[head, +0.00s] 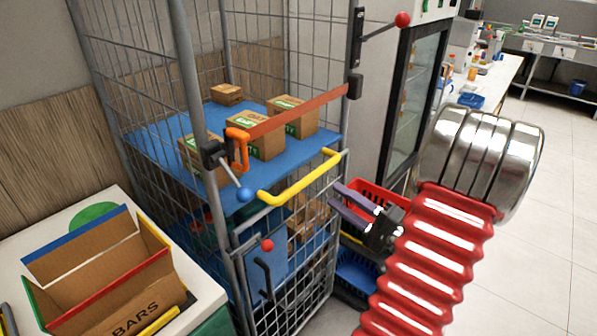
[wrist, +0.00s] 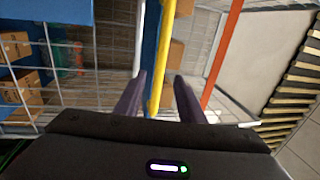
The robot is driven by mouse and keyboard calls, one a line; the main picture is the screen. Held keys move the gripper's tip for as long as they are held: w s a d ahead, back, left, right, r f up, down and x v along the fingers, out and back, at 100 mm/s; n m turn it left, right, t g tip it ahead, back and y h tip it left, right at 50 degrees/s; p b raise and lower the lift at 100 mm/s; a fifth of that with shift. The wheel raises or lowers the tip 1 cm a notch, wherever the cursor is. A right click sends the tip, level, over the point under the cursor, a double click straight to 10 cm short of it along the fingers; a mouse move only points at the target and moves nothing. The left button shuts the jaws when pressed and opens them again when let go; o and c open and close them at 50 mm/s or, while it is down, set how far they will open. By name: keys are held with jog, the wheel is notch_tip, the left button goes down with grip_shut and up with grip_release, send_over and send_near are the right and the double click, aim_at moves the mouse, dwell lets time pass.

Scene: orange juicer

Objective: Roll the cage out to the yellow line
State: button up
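The cage (head: 190,75) is a tall grey wire roll cage with a blue shelf (head: 160,135) holding several cartons (head: 292,115). A yellow handle bar (head: 300,184) crosses its front. An orange strap (head: 300,112) is stretched across the opening above the bar, with an orange hook (head: 237,148) at its left end. My gripper (head: 336,195) is open and empty, near the right end of the bar. In the wrist view the yellow bar (wrist: 163,55) runs between and beyond the purple fingers (wrist: 160,82), apart from both. The cage's wheels are hidden. I see no yellow floor line.
A white table (head: 15,240) with an open cardboard box (head: 105,285) stands close left of the cage. Red and blue baskets (head: 372,195) and a glass-door fridge (head: 412,100) stand to the right. Levers (head: 385,28) stick out from the cage posts. Pale floor (head: 540,220) is open at right.

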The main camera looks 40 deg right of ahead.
jog(key=x, duration=1.4)
jog(key=shift+f, duration=0.1)
jog(key=shift+s, duration=0.1)
jog(key=shift+c, duration=0.5)
jog(key=c, duration=0.7)
grip_shut()
jog(key=shift+a+r, duration=0.1)
jog(key=shift+r, duration=0.1)
